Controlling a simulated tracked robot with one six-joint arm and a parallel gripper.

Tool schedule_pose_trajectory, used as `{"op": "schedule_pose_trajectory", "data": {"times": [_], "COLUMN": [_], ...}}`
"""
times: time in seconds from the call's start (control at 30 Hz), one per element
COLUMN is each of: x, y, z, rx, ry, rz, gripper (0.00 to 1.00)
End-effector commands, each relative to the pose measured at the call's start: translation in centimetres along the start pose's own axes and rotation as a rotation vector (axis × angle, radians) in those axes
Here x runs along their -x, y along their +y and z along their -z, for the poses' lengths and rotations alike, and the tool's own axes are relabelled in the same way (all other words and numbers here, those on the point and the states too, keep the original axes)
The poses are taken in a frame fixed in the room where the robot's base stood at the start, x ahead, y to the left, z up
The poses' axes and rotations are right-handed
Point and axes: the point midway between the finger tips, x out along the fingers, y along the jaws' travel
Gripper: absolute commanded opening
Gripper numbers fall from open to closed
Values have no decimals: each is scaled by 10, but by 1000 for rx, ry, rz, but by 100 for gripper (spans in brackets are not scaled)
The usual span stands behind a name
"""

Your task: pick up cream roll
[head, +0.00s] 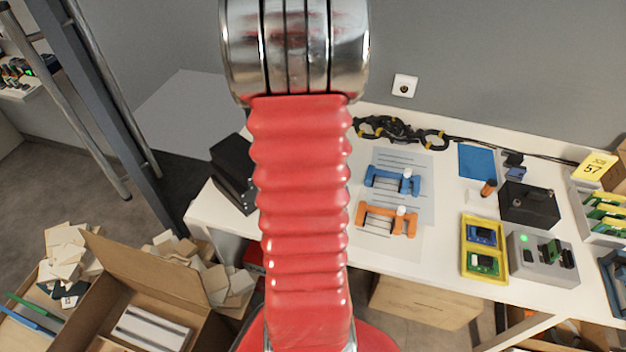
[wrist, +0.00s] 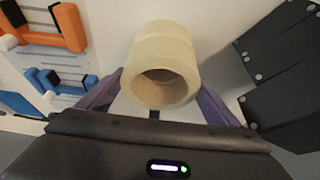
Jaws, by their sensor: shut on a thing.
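The cream roll (wrist: 164,48) is in the middle of the wrist view, with its open round end facing the camera. My gripper (wrist: 158,98) has one dark purple finger on each side of the roll and is shut on it. The white tabletop shows behind the roll; I cannot tell whether the roll touches it or is clear of it. In the head view my red arm covers the middle, and both the roll and my gripper are hidden behind it.
On the white table (head: 390,255) are a blue clamp (head: 380,178) and an orange clamp (head: 375,218). A black box (head: 232,175) stands at the left end. A yellow tray (head: 467,262) and a grey device (head: 530,255) are at right. An open carton (head: 150,262) is on the floor.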

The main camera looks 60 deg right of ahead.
Motion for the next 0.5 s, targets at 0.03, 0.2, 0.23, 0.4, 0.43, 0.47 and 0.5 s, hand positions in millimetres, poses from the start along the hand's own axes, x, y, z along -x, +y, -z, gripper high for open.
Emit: {"op": "schedule_pose_trajectory", "data": {"times": [0.03, 0.2, 0.23, 0.4, 0.43, 0.47, 0.5], "x": [0, 4, 6, 18, 22, 25, 31], "y": [0, 0, 0, 0, 0, 0, 0], "z": [0, 2, 3, 9, 10, 12, 14], "rx": [0, -1, -1, -3, -1, -3, -3], "ry": [1, 2, 3, 4, 5, 5, 6], "rz": [0, -1, -1, 0, 0, 1, 1], "gripper": [57, 57, 57, 57, 57, 57, 57]}}
